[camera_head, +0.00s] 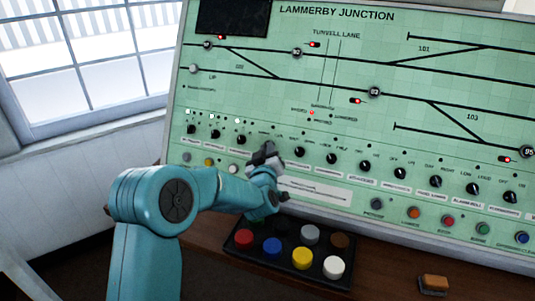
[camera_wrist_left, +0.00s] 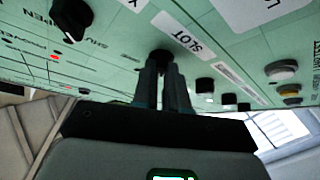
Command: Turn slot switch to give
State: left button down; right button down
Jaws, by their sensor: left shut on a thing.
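The green signal panel (camera_head: 330,85) headed LAMMERBY JUNCTION has a row of black rotary knobs along its lower part. My left gripper (camera_head: 266,153) is at this row and hides the knob behind it in the head view. In the left wrist view, the dark slot switch knob (camera_wrist_left: 161,54) sits beside a white SLOT label (camera_wrist_left: 184,36). My left gripper (camera_wrist_left: 162,68) is shut on this knob, with its two fingers on either side. The knob's pointer and its position marks cannot be made out. My right gripper is in neither view.
Another black knob (camera_wrist_left: 71,17) is close to the gripper, and several more stand along the row. A black box (camera_head: 285,272) with coloured buttons is on the wooden desk (camera_head: 385,280) below. An orange-brown block (camera_head: 434,283) lies at its right.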

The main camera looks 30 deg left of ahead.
pick_arm(q)
jog(key=m+t+h+b, duration=0.1)
jog(key=m+b, duration=0.2)
jog(key=m+t+h+b, duration=0.1)
jog(key=m+h+b, duration=0.1)
jog(key=m+b, duration=0.1)
jog(key=a+m+h+b, duration=0.1)
jog(key=m+b, duration=0.2)
jog(key=shift+s+f+t+h+b, duration=0.15)
jog(key=shift+t+h+b, duration=0.25)
jog(key=m, duration=0.1)
jog(key=m+h, duration=0.1)
jog(key=shift+a+r+m+h+b, duration=0.1)
jog(key=shift+r+m+h+b, duration=0.2)
jog(key=shift+m+b, duration=0.1)
jog(key=shift+m+h, duration=0.4)
jog(key=shift+m, duration=0.2)
jog(key=shift+a+r+m+h+p, duration=0.1)
jog(key=shift+r+m+h+p, duration=0.1)
jog(key=shift+m+h+p, duration=0.75)
jog(key=shift+a+m+g+h+p, duration=0.15)
jog(key=shift+m+h+p, duration=0.3)
jog(key=shift+m, duration=0.5)
jog(key=shift+d+m+g+h+p, duration=0.1)
jog(key=shift+m+g+h+p, duration=0.2)
jog(key=shift+m+p, duration=0.45)
